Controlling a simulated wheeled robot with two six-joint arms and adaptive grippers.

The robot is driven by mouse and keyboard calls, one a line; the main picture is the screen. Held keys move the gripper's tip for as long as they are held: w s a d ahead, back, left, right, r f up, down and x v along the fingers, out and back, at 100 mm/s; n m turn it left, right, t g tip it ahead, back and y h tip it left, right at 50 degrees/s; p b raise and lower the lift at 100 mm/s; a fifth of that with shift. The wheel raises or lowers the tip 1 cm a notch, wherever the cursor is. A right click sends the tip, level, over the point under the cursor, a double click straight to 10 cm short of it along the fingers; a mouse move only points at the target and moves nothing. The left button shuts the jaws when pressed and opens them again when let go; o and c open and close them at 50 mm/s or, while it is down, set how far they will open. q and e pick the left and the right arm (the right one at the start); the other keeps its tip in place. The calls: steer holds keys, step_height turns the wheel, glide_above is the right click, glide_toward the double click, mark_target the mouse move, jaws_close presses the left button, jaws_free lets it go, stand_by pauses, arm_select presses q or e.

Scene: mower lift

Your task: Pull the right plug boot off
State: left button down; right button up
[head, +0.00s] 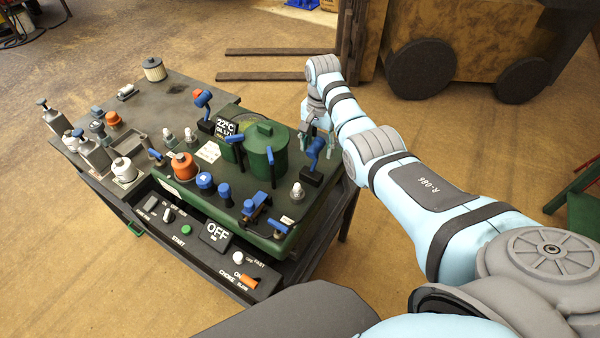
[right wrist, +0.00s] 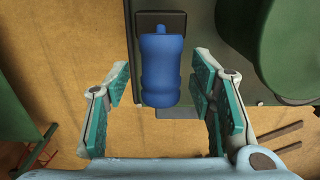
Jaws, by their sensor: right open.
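The right plug boot is a blue ribbed cap (head: 315,150) on a black block at the right side of the green mower deck. It also shows large in the right wrist view (right wrist: 161,70). My right gripper (head: 315,122) is over it at the deck's right edge. In the right wrist view the jaws (right wrist: 163,84) are open, one finger on each side of the boot, with a gap on both sides. The fingers do not appear to touch it. Part of the boot is hidden by the gripper in the head view. My left gripper is not in view.
A green canister (head: 266,150) stands close left of the boot. Another blue boot (head: 203,97) is at the deck's back left. A blue-handled valve (head: 255,205) and a grey-white spark plug (head: 298,192) are in front. Fork tines (head: 265,76) lie behind the bench.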

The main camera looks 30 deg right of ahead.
step_height(320, 180, up, 6)
steer(key=p, duration=0.6)
steer(key=shift+f+p, duration=0.15)
steer(key=shift+p, duration=0.25)
steer(key=shift+w+r+b, duration=0.1)
steer(key=shift+r+b, duration=0.2)
steer(key=shift+b, duration=0.15)
steer(key=shift+r, duration=0.4)
steer(key=shift+f, duration=0.1)
